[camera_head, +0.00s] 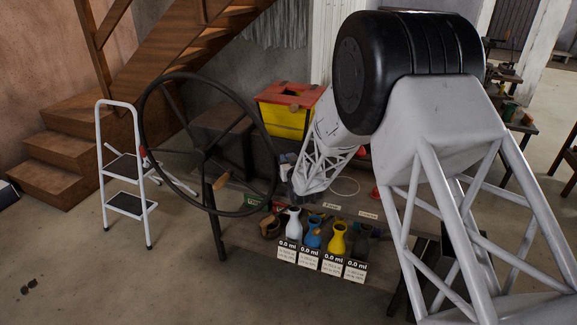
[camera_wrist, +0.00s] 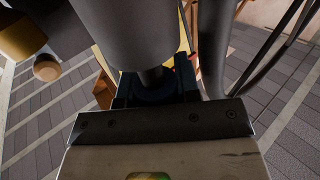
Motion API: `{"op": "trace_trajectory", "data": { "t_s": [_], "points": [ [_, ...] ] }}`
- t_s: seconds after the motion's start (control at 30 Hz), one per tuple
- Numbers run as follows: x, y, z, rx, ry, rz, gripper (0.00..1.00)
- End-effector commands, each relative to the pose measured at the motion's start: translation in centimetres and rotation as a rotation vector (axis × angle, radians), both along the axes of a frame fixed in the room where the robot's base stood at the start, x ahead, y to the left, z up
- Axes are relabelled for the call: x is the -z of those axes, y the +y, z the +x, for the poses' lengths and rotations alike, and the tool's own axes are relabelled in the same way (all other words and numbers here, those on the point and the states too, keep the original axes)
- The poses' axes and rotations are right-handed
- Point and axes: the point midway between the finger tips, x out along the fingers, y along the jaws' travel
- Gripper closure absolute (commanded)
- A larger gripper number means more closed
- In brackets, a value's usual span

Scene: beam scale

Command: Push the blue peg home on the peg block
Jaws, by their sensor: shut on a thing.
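In the wrist view my gripper (camera_wrist: 153,92) shows its dark mount plate and two dark fingers. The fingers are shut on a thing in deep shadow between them. A large grey cylinder (camera_wrist: 125,35) with a narrower neck stands right in front of the fingers and seems to run down between them. I cannot tell what it is. I cannot make out the blue peg or the peg block for sure in either view.
The workbench (camera_head: 250,240) carries a white bottle (camera_head: 293,224), a blue bottle (camera_head: 313,238) and a yellow bottle (camera_head: 336,240) above labelled cards at its front edge. A yellow and red box (camera_head: 285,118) stands at the back. A big dark wheel (camera_head: 207,212) rises at the left. A white step stool (camera_head: 126,170) stands beyond.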

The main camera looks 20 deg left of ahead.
Motion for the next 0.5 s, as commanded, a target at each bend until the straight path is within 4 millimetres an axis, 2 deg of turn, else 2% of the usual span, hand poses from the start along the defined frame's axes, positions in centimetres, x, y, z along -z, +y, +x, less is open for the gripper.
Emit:
{"op": "trace_trajectory", "data": {
  "t_s": [0.2, 0.5],
  "points": [
    [-3.5, 0.0, 0.0, 0.0, -0.002, 0.0, 0.92],
    [-6.7, 0.0, 0.0, 0.0, -0.001, 0.001, 0.92]
  ]
}}
